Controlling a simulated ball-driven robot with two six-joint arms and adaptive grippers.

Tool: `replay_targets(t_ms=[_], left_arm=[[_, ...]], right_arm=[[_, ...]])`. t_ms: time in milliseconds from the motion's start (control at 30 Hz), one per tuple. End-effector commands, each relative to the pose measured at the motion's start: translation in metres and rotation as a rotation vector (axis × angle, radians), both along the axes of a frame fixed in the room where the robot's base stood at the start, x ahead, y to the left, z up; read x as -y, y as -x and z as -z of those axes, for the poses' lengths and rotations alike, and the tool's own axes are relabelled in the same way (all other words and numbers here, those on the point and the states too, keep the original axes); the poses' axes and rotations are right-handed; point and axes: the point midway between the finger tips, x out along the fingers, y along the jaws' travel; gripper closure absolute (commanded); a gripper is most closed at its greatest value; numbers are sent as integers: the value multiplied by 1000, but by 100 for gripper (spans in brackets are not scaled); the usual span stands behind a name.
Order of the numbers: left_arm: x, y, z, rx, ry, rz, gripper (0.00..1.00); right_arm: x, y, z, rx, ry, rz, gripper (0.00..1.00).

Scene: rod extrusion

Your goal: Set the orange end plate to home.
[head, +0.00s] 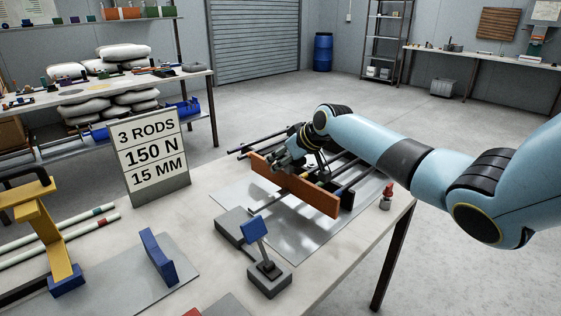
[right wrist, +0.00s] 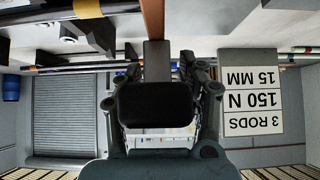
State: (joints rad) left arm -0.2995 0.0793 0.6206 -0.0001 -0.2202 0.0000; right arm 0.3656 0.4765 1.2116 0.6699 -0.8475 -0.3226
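The orange end plate (head: 310,195) is a long upright board standing across the black rods on the silver sheet. My right gripper (head: 287,159) is at the plate's upper edge, left of its middle, in the head view. In the right wrist view the plate (right wrist: 153,18) shows as a narrow orange strip at the top. A grey bar (right wrist: 157,55) lies between the spread fingers of my right gripper (right wrist: 159,68), with gaps seeming to show on both sides. Contact with the plate cannot be told. My left gripper is not in view.
A sign (head: 154,155) reads 3 RODS, 150 N, 15 MM. A blue tilted pad on a grey base (head: 269,280) stands in front. A red-topped small item (head: 387,197) is near the table's right edge. A yellow frame (head: 48,235) stands left.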

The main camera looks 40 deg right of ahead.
Motion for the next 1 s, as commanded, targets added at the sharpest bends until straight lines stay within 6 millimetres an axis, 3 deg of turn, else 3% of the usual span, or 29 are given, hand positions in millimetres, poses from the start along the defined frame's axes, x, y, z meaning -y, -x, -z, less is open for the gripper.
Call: replay_targets(t_ms=[100,467,1000], left_arm=[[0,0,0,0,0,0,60],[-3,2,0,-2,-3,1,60],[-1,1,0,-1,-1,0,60]], right_arm=[[0,0,0,1,0,0,42],[1,4,-4,1,0,0,42],[8,74,-74,0,6,-1,42]])
